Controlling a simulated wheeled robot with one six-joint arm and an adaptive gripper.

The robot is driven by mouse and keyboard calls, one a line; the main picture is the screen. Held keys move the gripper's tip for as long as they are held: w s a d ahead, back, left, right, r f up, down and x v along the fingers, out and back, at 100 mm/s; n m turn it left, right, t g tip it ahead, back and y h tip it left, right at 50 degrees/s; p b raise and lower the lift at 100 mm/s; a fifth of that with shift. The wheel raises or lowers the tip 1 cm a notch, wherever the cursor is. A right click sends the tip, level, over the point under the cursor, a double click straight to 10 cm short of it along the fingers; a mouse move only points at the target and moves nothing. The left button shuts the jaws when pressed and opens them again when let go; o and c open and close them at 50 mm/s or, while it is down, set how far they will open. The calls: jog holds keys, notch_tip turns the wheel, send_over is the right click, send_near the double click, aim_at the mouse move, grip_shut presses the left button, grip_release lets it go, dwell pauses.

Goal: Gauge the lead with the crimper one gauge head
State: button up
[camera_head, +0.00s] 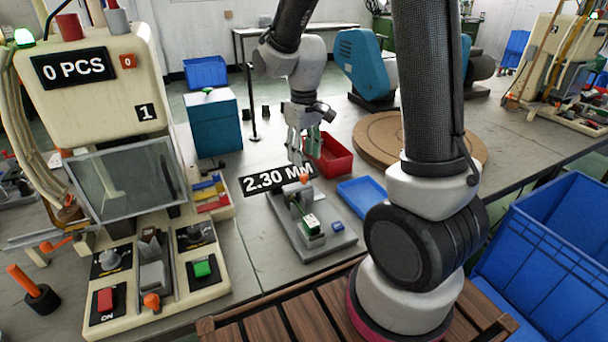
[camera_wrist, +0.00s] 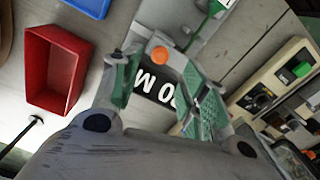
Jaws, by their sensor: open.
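The gauge stand (camera_head: 305,240) is a grey base on the table in front of my column, right of crimper one (camera_head: 85,85). It carries a black sign reading 2.30 MM (camera_head: 277,179), an orange knob (camera_head: 305,179) and a green part with a white label (camera_head: 311,226). My gripper (camera_head: 301,155) points down just above the sign and knob. In the wrist view my gripper (camera_wrist: 155,68) is open, its green-padded fingers apart. The orange knob (camera_wrist: 160,56) shows between the fingertips, and nothing is visibly held. I cannot make out the lead.
A red bin (camera_head: 330,155) and a blue tray (camera_head: 362,196) lie right of the stand. A teal box (camera_head: 214,125) and a round wooden board (camera_head: 375,135) are behind. Crimper one shows 0 PCS. A large blue crate (camera_head: 560,250) stands at the right.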

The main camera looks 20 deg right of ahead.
aim_at(304, 174)
notch_tip(304, 174, down, 8)
jog(key=shift+r, duration=0.2)
jog(key=shift+c, duration=0.4)
grip_shut()
